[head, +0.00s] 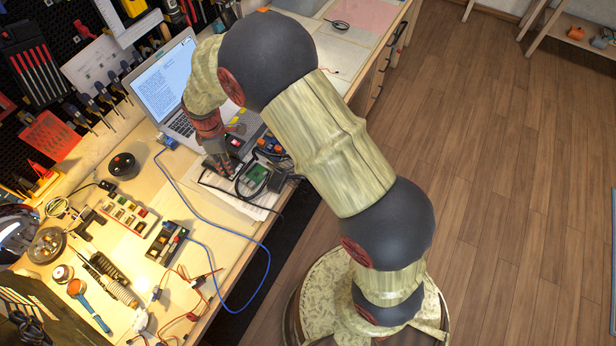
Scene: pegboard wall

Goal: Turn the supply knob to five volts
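My gripper (220,168) points down over the workbench (228,236), just in front of the laptop and beside a green circuit board. The gripper is small here and partly dark, so I cannot tell whether its fingers are open or shut. A small dark module (167,243) with coloured parts, near red and blue wires, lies to the left of and nearer than the gripper. It may be the supply, but I cannot make out its knob or any voltage reading. A round black object (122,165) sits further left on the bench, apart from the gripper.
An open laptop (165,84) stands behind the gripper. The green board (258,174) and dark cables crowd its right side. A blue cable (266,262) loops over the bench's front edge. A tray of small parts (130,215) and hand tools fill the left. Pegboard tools hang behind.

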